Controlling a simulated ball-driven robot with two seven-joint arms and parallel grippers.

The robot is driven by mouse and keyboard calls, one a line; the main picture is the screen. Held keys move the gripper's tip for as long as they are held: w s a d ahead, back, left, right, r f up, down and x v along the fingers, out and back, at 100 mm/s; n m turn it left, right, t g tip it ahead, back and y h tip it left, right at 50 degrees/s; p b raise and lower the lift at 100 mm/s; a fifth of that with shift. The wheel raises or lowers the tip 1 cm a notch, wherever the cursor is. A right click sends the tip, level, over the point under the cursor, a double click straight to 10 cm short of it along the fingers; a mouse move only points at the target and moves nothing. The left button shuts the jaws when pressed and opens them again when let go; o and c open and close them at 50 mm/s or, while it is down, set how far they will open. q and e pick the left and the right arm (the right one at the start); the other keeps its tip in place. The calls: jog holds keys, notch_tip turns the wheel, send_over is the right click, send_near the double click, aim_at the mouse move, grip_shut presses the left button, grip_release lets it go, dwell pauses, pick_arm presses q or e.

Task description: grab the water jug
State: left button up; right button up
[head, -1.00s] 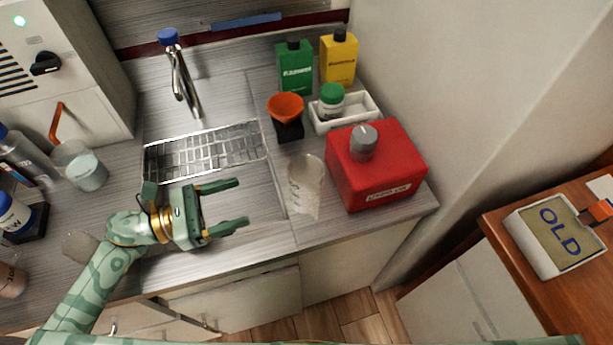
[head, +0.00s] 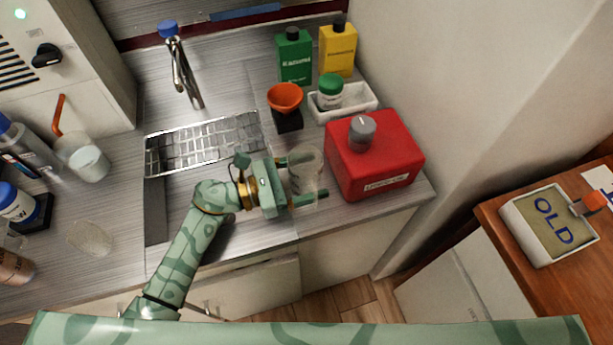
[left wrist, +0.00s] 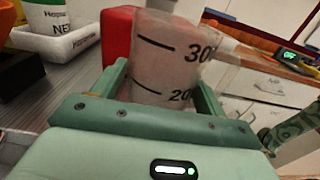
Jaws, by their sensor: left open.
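A clear graduated jug (head: 305,165) stands on the counter just left of the red container. My left gripper (head: 307,178) is open, with one finger on each side of this jug. In the left wrist view the jug (left wrist: 170,60) shows black marks and numbers between the two fingers (left wrist: 160,85); I cannot tell whether they touch it. A second clear vessel (head: 83,160), holding water and an orange rod, stands at the left. My right gripper is not in view.
The red container (head: 375,165) stands close to the right of the jug. An orange funnel (head: 285,97) and a white tray (head: 345,108) with a green-capped bottle are behind. The drying rack (head: 205,143) lies to the left, and the counter's front edge is near.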

pick_arm(q)
jog(key=shift+w+d, duration=0.15)
jog(key=shift+d, duration=0.2)
jog(key=c, duration=0.7)
jog(key=shift+c, duration=0.3)
jog(key=shift+r, duration=0.1)
